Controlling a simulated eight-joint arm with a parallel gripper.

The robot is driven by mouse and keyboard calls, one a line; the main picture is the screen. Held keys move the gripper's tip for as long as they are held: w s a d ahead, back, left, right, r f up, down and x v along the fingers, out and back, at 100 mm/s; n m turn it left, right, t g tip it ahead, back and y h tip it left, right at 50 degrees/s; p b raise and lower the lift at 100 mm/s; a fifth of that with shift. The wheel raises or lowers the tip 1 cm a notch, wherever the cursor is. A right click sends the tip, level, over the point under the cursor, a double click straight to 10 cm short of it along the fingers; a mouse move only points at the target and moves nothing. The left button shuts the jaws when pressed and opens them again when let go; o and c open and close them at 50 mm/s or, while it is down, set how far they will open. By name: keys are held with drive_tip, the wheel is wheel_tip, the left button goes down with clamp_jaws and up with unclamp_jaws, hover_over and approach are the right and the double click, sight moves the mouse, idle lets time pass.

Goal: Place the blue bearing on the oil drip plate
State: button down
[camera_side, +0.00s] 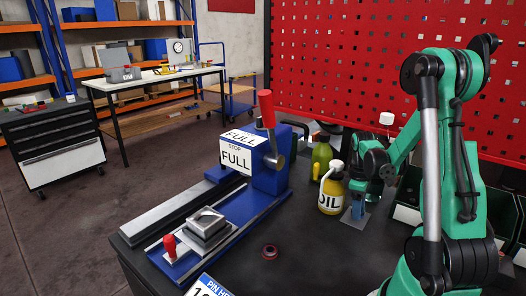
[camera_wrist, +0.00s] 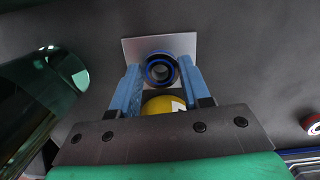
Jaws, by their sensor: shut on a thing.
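The blue bearing (camera_wrist: 161,56) is a dark ring with blue rims, held between the two blue fingers of my gripper (camera_wrist: 160,73) in the wrist view. The oil drip plate (camera_wrist: 132,48) is a light grey square directly behind the bearing there. In the side view the plate (camera_side: 352,221) lies flat on the dark table, and my gripper (camera_side: 358,209) is low over it, fingers pointing down. The bearing is not clear in the side view. I cannot tell whether it touches the plate.
A yellow oil bottle (camera_side: 330,196) stands close left of the plate, with a green bottle (camera_side: 321,157) behind it. A red-rimmed bearing (camera_side: 270,251) lies on open table at front. A blue press (camera_side: 268,165) stands further left. A transparent green cylinder (camera_wrist: 35,95) shows in the wrist view.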

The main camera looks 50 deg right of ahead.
drive_tip(key=shift+f, duration=0.2)
drive_tip(key=shift+f, duration=0.15)
drive_tip(key=shift+c, duration=2.1)
unclamp_jaws()
wheel_tip(320, 180, up, 12)
drive_tip(key=w, duration=0.1)
drive_tip(key=shift+w, duration=0.2)
drive_tip(key=shift+a, duration=0.1)
